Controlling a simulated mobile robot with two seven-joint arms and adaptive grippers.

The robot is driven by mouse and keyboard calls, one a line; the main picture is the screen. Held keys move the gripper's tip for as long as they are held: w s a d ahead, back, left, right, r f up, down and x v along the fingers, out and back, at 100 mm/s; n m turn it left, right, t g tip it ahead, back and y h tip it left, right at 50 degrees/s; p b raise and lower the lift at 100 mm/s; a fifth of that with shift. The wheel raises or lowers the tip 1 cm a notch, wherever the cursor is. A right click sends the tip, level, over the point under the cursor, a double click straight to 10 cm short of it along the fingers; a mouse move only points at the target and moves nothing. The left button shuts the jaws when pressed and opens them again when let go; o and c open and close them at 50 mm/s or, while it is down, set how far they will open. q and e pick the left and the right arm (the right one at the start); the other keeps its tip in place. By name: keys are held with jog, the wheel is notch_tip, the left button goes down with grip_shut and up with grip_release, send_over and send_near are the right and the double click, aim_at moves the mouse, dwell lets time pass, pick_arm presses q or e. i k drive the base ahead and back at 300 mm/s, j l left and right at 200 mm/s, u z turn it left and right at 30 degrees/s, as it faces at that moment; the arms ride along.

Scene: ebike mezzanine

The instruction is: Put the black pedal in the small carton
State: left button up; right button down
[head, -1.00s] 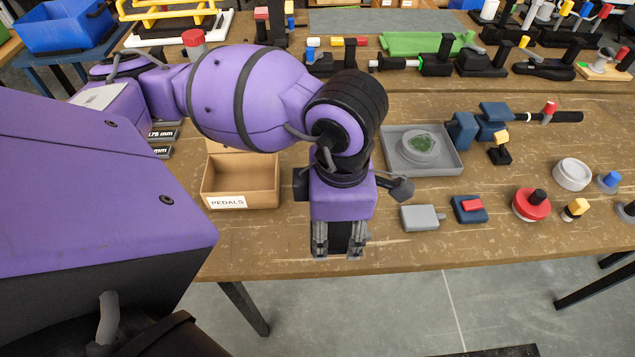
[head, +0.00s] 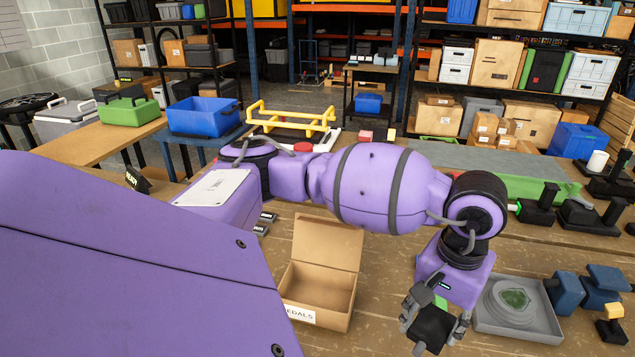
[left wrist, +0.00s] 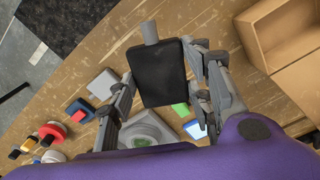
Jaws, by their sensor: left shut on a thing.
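My left gripper (head: 436,322) is shut on the black pedal (head: 431,329), to the right of the small carton. In the left wrist view the pedal (left wrist: 160,76) is a dark flat block with a grey spindle end (left wrist: 150,32), held between the two fingers, apparently above the table. The small brown carton (head: 318,286) stands open on the table with its lid flap raised behind and a partly hidden PEDALS label in front. It looks empty. In the left wrist view the carton (left wrist: 262,42) is at the upper right, apart from the pedal. My right gripper is out of view.
A grey tray (head: 520,334) with a round dish lies just right of my gripper. Blue blocks (head: 565,292) are farther right. A grey pedal-like block (left wrist: 103,83) and a red-and-blue block (left wrist: 80,112) lie on the table. Bare table lies between carton and gripper.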

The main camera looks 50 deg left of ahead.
aim_at(318, 303)
jog(key=l+u, duration=0.1)
jog(key=u, duration=0.8)
jog(key=i+j+u, duration=0.1)
jog(key=i+u, duration=0.2)
jog(key=i, duration=0.1)
